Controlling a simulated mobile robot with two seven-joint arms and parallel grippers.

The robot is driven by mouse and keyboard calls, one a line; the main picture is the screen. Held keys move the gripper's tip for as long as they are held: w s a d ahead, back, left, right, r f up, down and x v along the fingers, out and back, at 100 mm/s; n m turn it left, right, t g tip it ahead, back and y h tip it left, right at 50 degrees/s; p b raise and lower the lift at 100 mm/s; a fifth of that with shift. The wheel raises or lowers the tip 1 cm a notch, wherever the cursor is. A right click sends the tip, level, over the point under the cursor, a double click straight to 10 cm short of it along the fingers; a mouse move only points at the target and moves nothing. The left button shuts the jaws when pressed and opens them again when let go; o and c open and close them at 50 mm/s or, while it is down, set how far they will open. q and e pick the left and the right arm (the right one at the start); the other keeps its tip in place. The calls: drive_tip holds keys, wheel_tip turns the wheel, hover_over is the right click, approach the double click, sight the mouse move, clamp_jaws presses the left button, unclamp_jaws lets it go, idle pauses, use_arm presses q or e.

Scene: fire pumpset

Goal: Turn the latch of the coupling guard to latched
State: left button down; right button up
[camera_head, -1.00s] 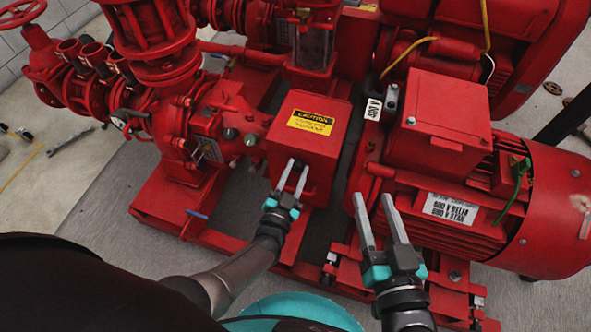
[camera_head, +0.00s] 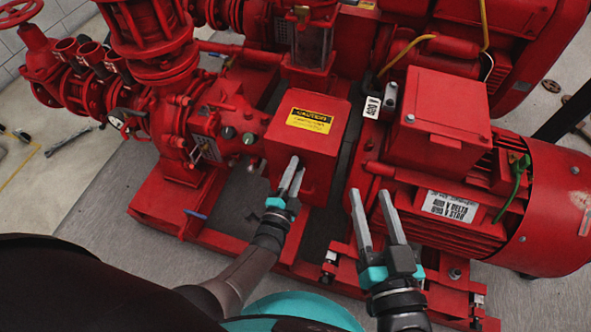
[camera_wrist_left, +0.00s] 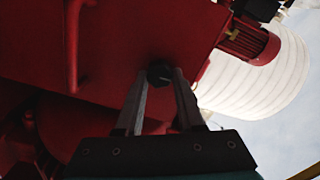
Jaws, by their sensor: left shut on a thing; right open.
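The coupling guard (camera_head: 312,138) is a red box with a yellow caution label, between the pump and the motor. Its latch is a small black knob (camera_wrist_left: 160,73) on the red face in the left wrist view. My left gripper (camera_head: 294,164) is at the guard's near face with its fingertips closed around the knob, one finger on each side; the same gripper (camera_wrist_left: 162,78) fills the lower middle of the left wrist view. The fingers mostly hide the knob in the head view. My right gripper (camera_head: 369,197) is open and empty in front of the motor.
The red motor (camera_head: 450,190) with its terminal box (camera_head: 437,108) stands to the right, close to my right gripper. Red pump piping and valves (camera_head: 150,45) stand at the left.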

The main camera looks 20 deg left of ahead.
use_arm(q)
drive_tip(key=shift+m, duration=0.4)
use_arm(e)
drive_tip(key=shift+s+f, duration=0.1)
use_arm(q)
drive_tip(key=c, duration=0.5)
unclamp_jaws()
drive_tip(key=s+p, duration=0.1)
drive_tip(key=s, duration=0.4)
drive_tip(key=s+p, duration=0.1)
drive_tip(key=s, duration=0.4)
drive_tip(key=s+p, duration=0.1)
drive_tip(key=s, duration=0.4)
drive_tip(key=shift+s+a+p, duration=0.1)
drive_tip(key=shift+a+p, duration=0.2)
drive_tip(key=shift+p, duration=0.05)
use_arm(e)
drive_tip(key=d+f+g+h, duration=0.3)
drive_tip(key=d+g, duration=0.2)
drive_tip(key=g, duration=0.1)
drive_tip(key=shift+d+n, duration=0.15)
drive_tip(key=shift+n, duration=0.15)
